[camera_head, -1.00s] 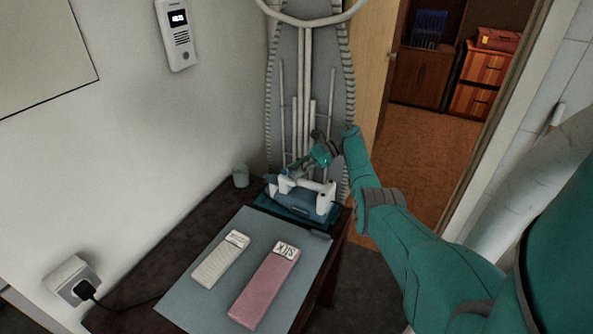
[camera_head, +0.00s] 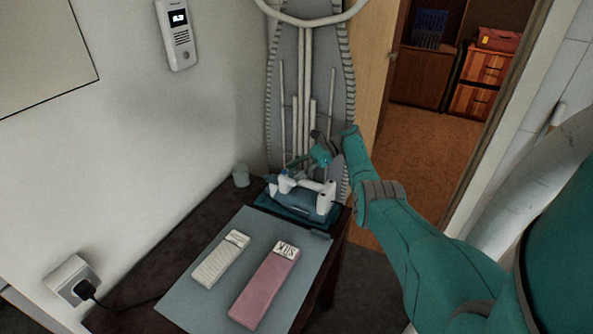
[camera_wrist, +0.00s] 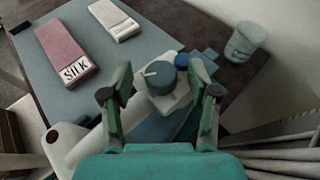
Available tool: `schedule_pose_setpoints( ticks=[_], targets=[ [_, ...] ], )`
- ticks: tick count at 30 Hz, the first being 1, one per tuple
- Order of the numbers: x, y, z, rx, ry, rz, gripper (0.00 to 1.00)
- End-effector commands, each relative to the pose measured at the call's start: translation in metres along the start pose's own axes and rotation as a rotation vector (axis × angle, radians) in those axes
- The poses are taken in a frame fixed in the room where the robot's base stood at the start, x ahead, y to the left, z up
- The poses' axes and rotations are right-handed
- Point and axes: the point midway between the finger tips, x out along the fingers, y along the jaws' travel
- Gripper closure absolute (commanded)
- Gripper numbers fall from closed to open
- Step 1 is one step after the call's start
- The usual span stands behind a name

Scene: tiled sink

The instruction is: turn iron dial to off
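The iron (camera_head: 317,203), white and dark blue, rests on its blue base at the far end of the table. In the wrist view, its round grey-teal dial (camera_wrist: 161,79) has a white pointer mark towards the picture's left. A blue button (camera_wrist: 182,61) sits beside the dial. My gripper (camera_wrist: 160,76) is open, with one finger on each side of the dial. Gaps show between the fingers and the dial, but contact cannot be fully judged. In the head view, my gripper (camera_head: 298,168) is just above the iron's handle, partly hiding its top.
A grey mat (camera_head: 195,300) on the dark table holds a pink SILK block (camera_head: 262,292) and a white block (camera_head: 220,262). A small cup (camera_head: 241,176) stands left of the iron. An ironing board (camera_head: 337,90) leans behind. A plug (camera_head: 86,289) is in the wall socket.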

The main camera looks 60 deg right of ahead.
Motion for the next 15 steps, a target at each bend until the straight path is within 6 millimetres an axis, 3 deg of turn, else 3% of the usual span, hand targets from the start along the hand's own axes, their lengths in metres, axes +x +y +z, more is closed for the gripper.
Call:
schedule_pose_setpoints(
  ticks=[8,15],
  targets=[
    [-0.004,-0.001,0.009,-0.003,0.0,-0.001,0.39],
    [-0.019,-0.001,0.045,-0.006,0.001,-0.002,0.39]
  ],
)
